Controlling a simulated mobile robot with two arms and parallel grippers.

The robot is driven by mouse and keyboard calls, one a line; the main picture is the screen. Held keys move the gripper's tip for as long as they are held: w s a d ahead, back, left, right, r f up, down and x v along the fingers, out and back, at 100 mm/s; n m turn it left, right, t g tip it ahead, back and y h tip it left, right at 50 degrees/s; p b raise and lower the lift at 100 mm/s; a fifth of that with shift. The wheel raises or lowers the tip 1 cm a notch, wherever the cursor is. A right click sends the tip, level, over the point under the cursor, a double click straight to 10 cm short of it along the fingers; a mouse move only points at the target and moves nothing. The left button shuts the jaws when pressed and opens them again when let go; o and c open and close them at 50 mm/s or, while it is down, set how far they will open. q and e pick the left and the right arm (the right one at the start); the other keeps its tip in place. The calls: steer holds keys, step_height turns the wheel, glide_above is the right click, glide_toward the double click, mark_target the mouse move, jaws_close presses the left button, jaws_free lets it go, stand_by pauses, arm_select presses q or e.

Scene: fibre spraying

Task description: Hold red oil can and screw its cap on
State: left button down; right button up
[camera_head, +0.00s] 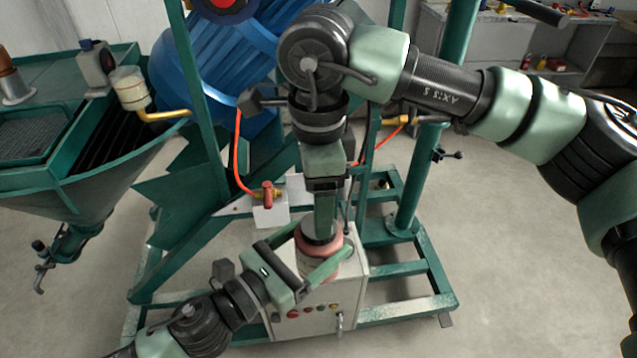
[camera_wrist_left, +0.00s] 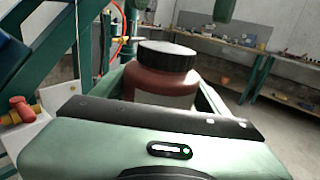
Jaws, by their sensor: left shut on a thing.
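The red oil can (camera_head: 322,271) is upright between the fingers of my left gripper (camera_head: 318,265), which is shut on it. In the left wrist view the red can (camera_wrist_left: 160,85) shows a pale label, with the black cap (camera_wrist_left: 168,55) sitting on its top. I cannot tell how tight the cap is. My right gripper (camera_head: 321,228) points down over the can in the head view and hides its top. The left wrist view shows nothing touching the cap. Whether the right fingers are apart or together is not clear.
A white control box (camera_head: 318,318) with buttons stands on the green frame (camera_head: 400,310) just behind and below the can. A green hopper (camera_head: 90,190) is at the left and a blue drum (camera_head: 225,65) behind. A cluttered bench (camera_head: 500,45) stands at the back right. Floor at the right is clear.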

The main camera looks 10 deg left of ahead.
steer(key=shift+f, duration=2.4)
steer(key=c, duration=1.5)
steer(key=o, duration=1.7)
steer(key=shift+c, duration=0.2)
steer(key=shift+r, duration=0.1)
step_height(320, 180, up, 12)
